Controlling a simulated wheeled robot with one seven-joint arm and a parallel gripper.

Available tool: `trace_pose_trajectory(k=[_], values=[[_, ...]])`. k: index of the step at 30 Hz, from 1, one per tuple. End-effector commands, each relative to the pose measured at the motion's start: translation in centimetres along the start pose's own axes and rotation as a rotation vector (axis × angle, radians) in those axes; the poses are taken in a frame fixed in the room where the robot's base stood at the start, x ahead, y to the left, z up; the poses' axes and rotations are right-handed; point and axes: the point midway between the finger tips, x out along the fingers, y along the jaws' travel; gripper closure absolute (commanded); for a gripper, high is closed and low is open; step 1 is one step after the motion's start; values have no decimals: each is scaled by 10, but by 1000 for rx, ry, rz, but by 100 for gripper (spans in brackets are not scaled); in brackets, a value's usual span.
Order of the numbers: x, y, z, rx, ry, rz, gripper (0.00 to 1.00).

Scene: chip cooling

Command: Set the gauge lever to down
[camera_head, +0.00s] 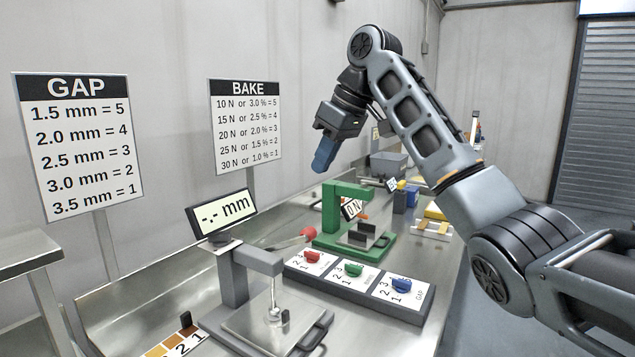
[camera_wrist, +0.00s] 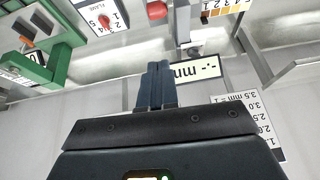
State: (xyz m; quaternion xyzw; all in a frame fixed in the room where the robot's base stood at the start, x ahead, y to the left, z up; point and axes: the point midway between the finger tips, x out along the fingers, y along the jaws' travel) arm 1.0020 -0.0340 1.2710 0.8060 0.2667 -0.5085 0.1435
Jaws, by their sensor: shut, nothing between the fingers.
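The grey gauge (camera_head: 232,280) stands on the metal bench at the lower middle, with a tilted display (camera_head: 223,214) reading "-.- mm". Its lever ends in a red knob (camera_head: 308,233) and points right and slightly upward. In the wrist view the red knob (camera_wrist: 157,10) is at the top edge, and the display (camera_wrist: 195,70) is partly behind the fingers. My gripper (camera_head: 322,160) is shut and empty, with blue fingers pointing down, in the air above and beyond the gauge. It also shows in the wrist view (camera_wrist: 155,72), apart from the lever.
A green press (camera_head: 345,205) stands just behind the gauge. A panel (camera_head: 355,285) with red, green and blue knobs lies to the gauge's right. GAP (camera_head: 80,140) and BAKE (camera_head: 246,125) signs stand along the wall. The air around my gripper is free.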

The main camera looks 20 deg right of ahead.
Motion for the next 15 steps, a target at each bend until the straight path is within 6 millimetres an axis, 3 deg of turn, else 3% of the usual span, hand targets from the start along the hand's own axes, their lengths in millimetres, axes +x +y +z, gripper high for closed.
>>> trace_pose_trajectory(k=[15], values=[[94, 1, 5, 2, -3, -1, 100]])
